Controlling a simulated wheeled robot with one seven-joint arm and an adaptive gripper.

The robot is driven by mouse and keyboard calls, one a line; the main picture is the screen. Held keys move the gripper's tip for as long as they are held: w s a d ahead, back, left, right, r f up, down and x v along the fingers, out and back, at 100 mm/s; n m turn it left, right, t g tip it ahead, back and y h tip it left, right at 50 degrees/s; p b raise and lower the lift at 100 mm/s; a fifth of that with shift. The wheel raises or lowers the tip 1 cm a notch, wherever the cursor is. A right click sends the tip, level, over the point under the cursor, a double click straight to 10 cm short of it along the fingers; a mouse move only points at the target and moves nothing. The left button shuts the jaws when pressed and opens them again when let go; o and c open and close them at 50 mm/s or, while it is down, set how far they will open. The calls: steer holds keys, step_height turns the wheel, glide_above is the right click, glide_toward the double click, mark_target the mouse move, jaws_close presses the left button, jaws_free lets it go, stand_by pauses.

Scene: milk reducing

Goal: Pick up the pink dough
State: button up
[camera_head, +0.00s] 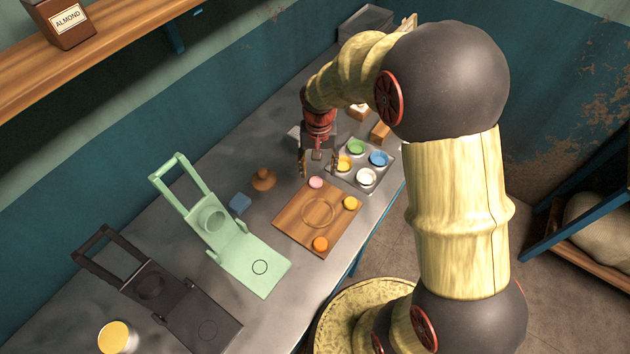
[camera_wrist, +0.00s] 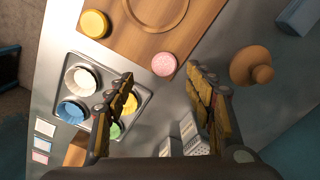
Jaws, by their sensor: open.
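The pink dough (camera_head: 316,182) is a small round disc on the back corner of the wooden board (camera_head: 290,222). In the wrist view the pink dough (camera_wrist: 164,64) sits at the board's edge, ahead of my fingertips and roughly between their lines. My gripper (camera_head: 318,168) hangs above the counter close to the pink dough, pointing down. In the wrist view my gripper (camera_wrist: 162,78) has its two yellow-padded fingers spread wide with nothing between them. The gripper is apart from the dough.
A yellow dough (camera_head: 350,203) and an orange dough (camera_head: 320,244) lie on the board. A metal tray (camera_head: 338,178) with several coloured cups stands beside it. A wooden knob-topped press (camera_head: 263,180), a blue block (camera_head: 240,203) and a green press (camera_head: 262,268) stand to the left.

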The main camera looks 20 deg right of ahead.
mark_target(316, 181)
steer(key=f, duration=0.2)
steer(key=f+b, duration=0.1)
steer(key=f, duration=0.3)
steer(key=shift+w+a+f+b, duration=0.1)
steer(key=shift+w+a+b, duration=0.1)
steer(key=shift+a+b, duration=0.15)
steer(key=shift+c, duration=1.2)
steer(key=c, duration=0.7)
steer(key=shift+c, duration=0.4)
